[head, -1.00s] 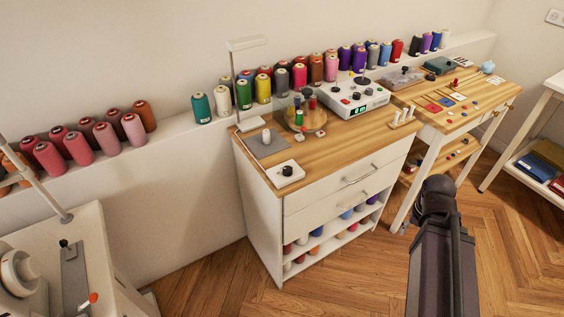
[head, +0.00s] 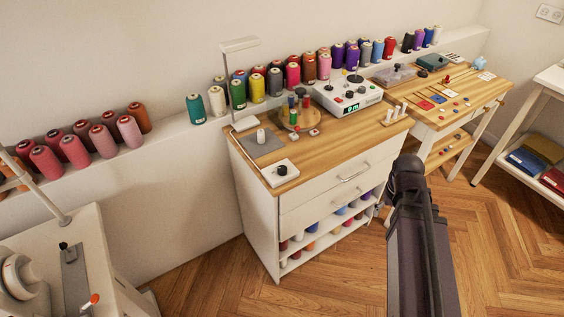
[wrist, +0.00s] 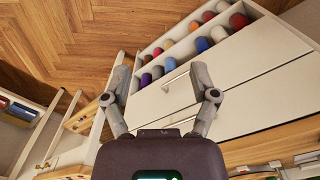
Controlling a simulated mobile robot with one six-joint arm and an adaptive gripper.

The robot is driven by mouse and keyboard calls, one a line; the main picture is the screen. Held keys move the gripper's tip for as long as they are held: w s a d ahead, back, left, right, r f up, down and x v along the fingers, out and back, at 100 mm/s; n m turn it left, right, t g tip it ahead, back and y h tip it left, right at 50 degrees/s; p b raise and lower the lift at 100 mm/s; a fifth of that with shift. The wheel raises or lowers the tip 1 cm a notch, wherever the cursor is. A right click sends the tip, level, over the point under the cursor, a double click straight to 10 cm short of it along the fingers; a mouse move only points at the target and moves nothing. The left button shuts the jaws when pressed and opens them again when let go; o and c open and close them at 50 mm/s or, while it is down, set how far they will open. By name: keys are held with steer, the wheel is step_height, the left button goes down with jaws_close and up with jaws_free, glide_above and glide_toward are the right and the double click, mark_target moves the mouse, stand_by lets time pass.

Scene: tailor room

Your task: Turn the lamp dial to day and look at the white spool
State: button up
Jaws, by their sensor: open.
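The lamp (head: 239,46) has a thin post and a flat white head, and stands at the back left of the wooden-topped cabinet (head: 338,148). A small white spool (head: 261,136) stands upright on the grey mat (head: 262,147) under it. The lamp dial (head: 281,170) is a black knob on a white box at the cabinet's front left corner; its setting is too small to read. My gripper (wrist: 162,99) shows in the wrist view, open and empty, with its fingers apart in front of the cabinet drawers. In the head view my arm hides the fingers.
A round wooden stand (head: 296,121) with spools and a white control box (head: 348,96) stand farther back on the cabinet. A worktable (head: 470,85) is at the right. A sewing machine (head: 22,275) is at the lower left. The floor before the cabinet is free.

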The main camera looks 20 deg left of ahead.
steer(key=w+a+r+n+p, duration=0.2)
steer(key=a+r+n+p, duration=0.3)
steer(key=a, duration=0.3)
steer(key=w+a+r+n+p, duration=0.3)
steer(key=a+r+n+p, duration=0.25)
steer(key=a, duration=0.25)
step_height(320, 180, up, 8)
steer(key=r+n+p, duration=0.1)
steer(key=n+p, duration=0.6)
steer(key=n, duration=0.3)
glide_above(282, 168)
steer(key=shift+f, duration=0.3)
steer(key=shift+f, duration=0.15)
step_height(282, 168, down, 14)
steer(key=b, duration=1.3)
steer(key=shift+r, duration=0.25)
